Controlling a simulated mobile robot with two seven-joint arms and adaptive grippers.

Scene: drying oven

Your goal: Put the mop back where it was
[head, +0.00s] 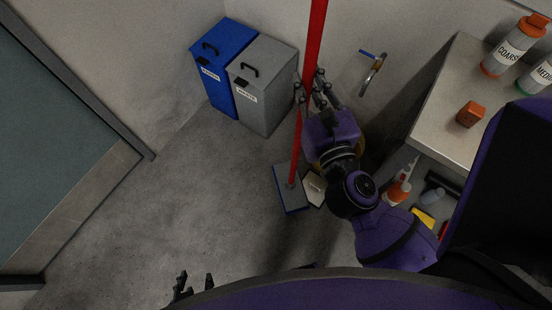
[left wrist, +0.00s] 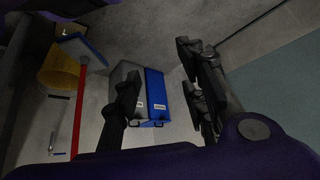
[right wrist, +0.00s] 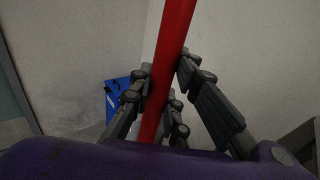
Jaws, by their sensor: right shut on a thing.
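The mop has a long red handle (head: 314,45) and a flat blue-edged grey head (head: 291,188), which is low at the floor. Whether the head touches the floor is hard to tell. My right gripper (head: 314,90) is shut around the handle, well above the head. The right wrist view shows the handle (right wrist: 174,40) between its fingers (right wrist: 164,68). The mop also shows in the left wrist view, with its head (left wrist: 82,50) and handle (left wrist: 78,110). My left gripper (head: 193,284) is low in the head view; its fingers (left wrist: 157,62) are spread and empty.
Blue (head: 222,48) and grey (head: 264,80) bins stand against the wall. A yellow bucket (left wrist: 60,68) and a small cream object (head: 313,188) are near the mop head. A counter (head: 445,100) with bottles is at right, with shelf items below. Floor at left is clear.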

